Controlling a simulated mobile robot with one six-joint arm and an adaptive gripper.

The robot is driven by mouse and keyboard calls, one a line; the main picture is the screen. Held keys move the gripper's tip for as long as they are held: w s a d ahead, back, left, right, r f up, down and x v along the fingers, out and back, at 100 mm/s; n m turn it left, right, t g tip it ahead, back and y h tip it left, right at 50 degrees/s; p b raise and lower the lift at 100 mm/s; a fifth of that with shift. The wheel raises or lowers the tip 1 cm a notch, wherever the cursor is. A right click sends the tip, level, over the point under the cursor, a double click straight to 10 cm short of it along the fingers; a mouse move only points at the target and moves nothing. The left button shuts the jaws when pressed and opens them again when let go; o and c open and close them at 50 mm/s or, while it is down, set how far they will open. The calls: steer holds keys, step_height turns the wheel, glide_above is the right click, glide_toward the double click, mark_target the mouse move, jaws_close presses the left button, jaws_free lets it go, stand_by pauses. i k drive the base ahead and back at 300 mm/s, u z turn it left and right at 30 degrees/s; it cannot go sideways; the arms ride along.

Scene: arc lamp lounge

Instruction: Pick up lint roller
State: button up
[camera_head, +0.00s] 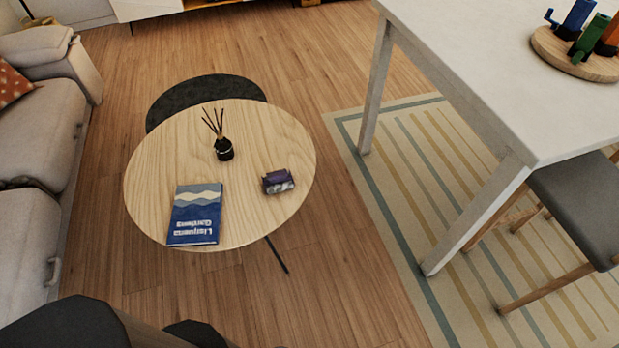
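I cannot make out a lint roller in this view. The round light-wood coffee table (160,170) holds a blue book (195,214), a black reed diffuser (223,149) with dark sticks, and a small dark purple and grey box-like item (278,181). None of these clearly looks like a lint roller. My gripper is not in view. Dark rounded shapes fill the bottom left edge, and I cannot tell what they are.
A grey sofa (35,235) stands along the left. A tall white table (480,70) at right bears a round wooden board (561,60) with blue, green and orange items. A grey-seated stool (580,195) stands on the striped rug (400,190). Bare wood floor (320,270) lies between.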

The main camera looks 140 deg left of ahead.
mark_target(276, 181)
steer(key=u, duration=2.05)
steer(key=i, duration=0.1)
steer(key=u, duration=2.8)
steer(key=k, duration=0.2)
steer(key=z, duration=0.05)
